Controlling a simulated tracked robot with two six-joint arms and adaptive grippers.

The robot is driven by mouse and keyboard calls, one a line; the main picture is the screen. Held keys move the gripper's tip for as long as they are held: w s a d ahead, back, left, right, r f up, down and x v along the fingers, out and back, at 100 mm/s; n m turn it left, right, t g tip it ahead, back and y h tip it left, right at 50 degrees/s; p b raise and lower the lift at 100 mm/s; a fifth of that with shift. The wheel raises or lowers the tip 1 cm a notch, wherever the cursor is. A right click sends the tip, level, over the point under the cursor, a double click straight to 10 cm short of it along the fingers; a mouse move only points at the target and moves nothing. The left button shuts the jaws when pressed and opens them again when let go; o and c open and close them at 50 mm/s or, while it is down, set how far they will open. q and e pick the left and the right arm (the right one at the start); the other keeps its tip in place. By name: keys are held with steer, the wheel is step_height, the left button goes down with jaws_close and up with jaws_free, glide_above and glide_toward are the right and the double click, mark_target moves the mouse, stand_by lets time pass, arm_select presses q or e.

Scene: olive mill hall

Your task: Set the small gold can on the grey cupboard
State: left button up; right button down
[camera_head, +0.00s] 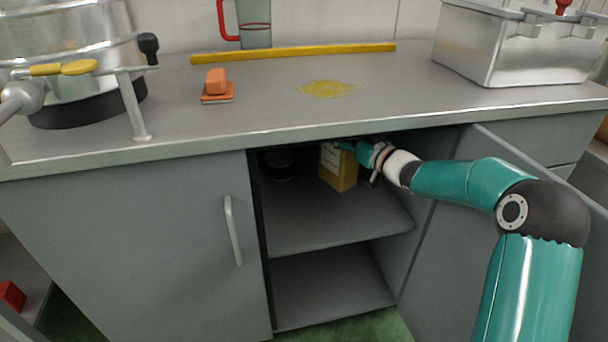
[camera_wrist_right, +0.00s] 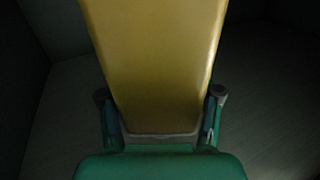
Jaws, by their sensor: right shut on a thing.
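The gold can (camera_head: 340,172) is inside the grey cupboard (camera_head: 160,240), at the upper shelf, below the worktop. My right gripper (camera_head: 347,146) reaches in through the open door and is shut on the can near its top. The can fills the middle of the right wrist view (camera_wrist_right: 155,65), with a finger of my right gripper (camera_wrist_right: 160,125) on each side. I cannot tell whether the can still touches the shelf. My left gripper is not in view.
The grey worktop (camera_head: 400,95) has a yellow spill (camera_head: 328,88), an orange sponge (camera_head: 217,81), a yellow level bar (camera_head: 295,52) and a steel box (camera_head: 510,45). A large steel vessel (camera_head: 70,40) stands left. A dark object (camera_head: 279,165) sits deeper inside. The open door (camera_head: 480,230) is right.

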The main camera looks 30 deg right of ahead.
mark_target(354, 172)
steer(key=shift+h, duration=0.3)
steer(key=shift+s+d+f+b, duration=0.2)
steer(key=shift+f+b, duration=0.55)
steer(key=shift+f, duration=0.85)
steer(key=shift+s+d+f+b, duration=0.2)
steer(key=shift+f+b, duration=0.6)
steer(key=shift+f, duration=0.8)
steer(key=shift+s+d+f+b, duration=0.1)
steer(key=shift+d+f+b, duration=0.15)
steer(key=shift+f+b, duration=0.95)
steer(key=shift+c, duration=0.7)
jaws_free()
steer(key=shift+f+p, duration=0.5)
steer(key=shift+f, duration=0.05)
steer(key=shift+s, duration=0.1)
steer(key=s+d+p, duration=0.2)
steer(key=s, duration=0.9)
steer(key=shift+s+p, duration=0.3)
steer(key=shift+s, duration=0.05)
